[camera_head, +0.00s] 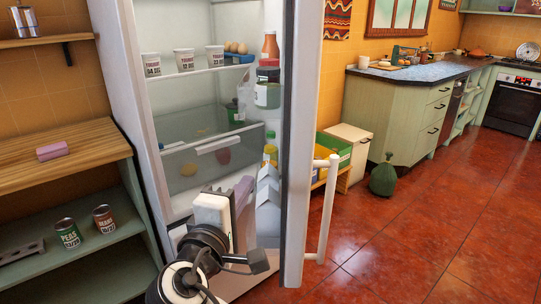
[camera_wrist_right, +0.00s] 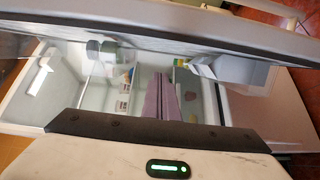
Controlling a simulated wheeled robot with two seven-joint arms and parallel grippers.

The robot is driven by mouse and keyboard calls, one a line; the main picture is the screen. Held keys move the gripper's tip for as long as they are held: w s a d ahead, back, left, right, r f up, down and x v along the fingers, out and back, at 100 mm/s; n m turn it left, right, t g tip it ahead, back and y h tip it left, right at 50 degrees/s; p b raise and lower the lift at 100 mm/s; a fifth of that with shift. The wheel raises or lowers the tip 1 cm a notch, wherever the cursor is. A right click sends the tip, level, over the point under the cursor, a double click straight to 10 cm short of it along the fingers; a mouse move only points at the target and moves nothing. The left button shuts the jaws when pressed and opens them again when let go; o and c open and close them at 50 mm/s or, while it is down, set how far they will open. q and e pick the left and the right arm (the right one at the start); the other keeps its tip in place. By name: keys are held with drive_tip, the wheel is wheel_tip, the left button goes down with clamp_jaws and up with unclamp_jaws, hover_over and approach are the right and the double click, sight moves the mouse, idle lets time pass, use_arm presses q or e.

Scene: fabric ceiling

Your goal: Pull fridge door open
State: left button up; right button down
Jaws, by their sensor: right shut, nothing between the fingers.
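The fridge (camera_head: 125,80) stands open in the head view, with its lit shelves showing. Its door (camera_head: 300,140) is swung out toward me and is seen nearly edge-on. The white bar handle (camera_head: 326,215) is on the door's outer side, at the right. My right gripper (camera_head: 245,187) is in the opening, on the inner side of the door, apart from the handle. Its mauve fingers are together and empty; they also show in the right wrist view (camera_wrist_right: 162,97), pointing into the fridge. Whether the gripper touches the door is unclear. My left gripper is out of view.
Yogurt cups (camera_head: 184,59) and eggs stand on the upper shelf; bottles and jars fill the door racks. A wooden shelf unit (camera_head: 60,155) with cans is at the left.

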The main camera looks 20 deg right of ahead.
use_arm(q)
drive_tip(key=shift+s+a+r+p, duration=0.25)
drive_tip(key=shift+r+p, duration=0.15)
drive_tip(key=shift+p, duration=0.55)
use_arm(e)
drive_tip(key=w+d+r, duration=0.2)
drive_tip(key=w+d, duration=0.4)
drive_tip(key=d, duration=0.3)
drive_tip(key=shift+w+d+r+h, duration=0.15)
drive_tip(key=shift+r+h, duration=0.1)
drive_tip(key=shift+h, duration=0.15)
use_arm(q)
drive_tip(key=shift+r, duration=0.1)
use_arm(e)
drive_tip(key=shift+d, duration=0.1)
